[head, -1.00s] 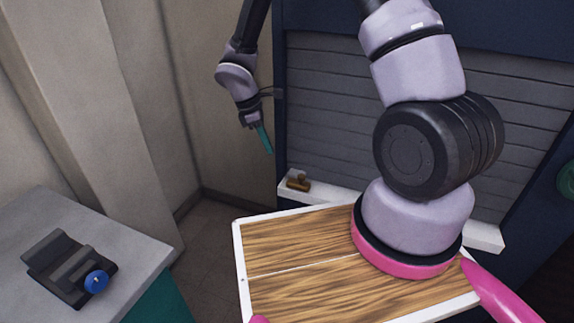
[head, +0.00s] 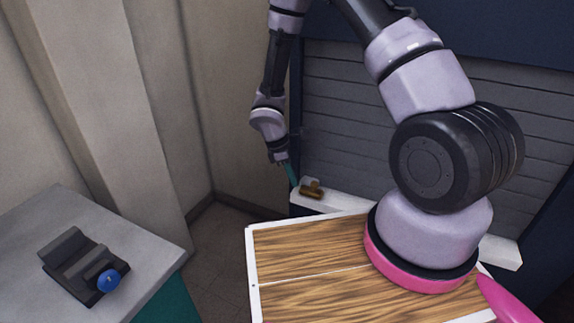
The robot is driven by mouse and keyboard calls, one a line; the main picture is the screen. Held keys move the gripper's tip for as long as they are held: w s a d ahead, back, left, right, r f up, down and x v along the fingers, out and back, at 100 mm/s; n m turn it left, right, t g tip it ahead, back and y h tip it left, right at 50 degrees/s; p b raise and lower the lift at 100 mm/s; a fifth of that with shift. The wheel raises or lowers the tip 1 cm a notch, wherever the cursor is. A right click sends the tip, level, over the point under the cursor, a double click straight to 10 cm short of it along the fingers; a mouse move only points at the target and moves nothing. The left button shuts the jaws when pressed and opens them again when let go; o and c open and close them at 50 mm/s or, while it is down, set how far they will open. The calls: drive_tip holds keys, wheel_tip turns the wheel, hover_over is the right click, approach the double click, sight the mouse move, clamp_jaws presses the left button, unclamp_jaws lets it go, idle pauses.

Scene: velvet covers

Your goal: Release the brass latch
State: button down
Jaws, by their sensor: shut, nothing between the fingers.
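The brass latch (head: 312,191) sits at the left end of the white sill below the grey slatted shutter (head: 400,120). It is small in the head view, and its exact position is hard to tell. My gripper (head: 292,176) points down, with its teal fingers shut and empty. The fingertips are just left of the latch and close to it in the picture. I cannot tell whether they touch it.
The white sill (head: 500,250) runs along the shutter's bottom. A grey counter (head: 130,245) at left carries a dark device (head: 75,262) with a blue knob (head: 108,281). My wood-topped base and arm fill the lower right. Walls stand behind at left.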

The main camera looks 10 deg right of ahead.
drive_tip(key=shift+s+d+f, duration=0.1)
drive_tip(key=shift+s+d, duration=0.05)
drive_tip(key=shift+d, duration=0.8)
drive_tip(key=shift+s+d+f, duration=0.1)
drive_tip(key=shift+s+d, duration=0.05)
drive_tip(key=shift+d, duration=0.75)
drive_tip(key=shift+s+d, duration=0.85)
drive_tip(key=shift+d, duration=0.3)
drive_tip(key=shift+s+d, duration=0.8)
drive_tip(key=shift+d, duration=0.3)
drive_tip(key=a+r, duration=0.1)
drive_tip(key=a, duration=0.3)
wheel_tip(320, 180, up, 9)
hover_over(309, 191)
drive_tip(key=s+a, duration=0.2)
drive_tip(key=a, duration=0.2)
drive_tip(key=shift+w+a+r, duration=0.1)
drive_tip(key=shift+r, duration=0.05)
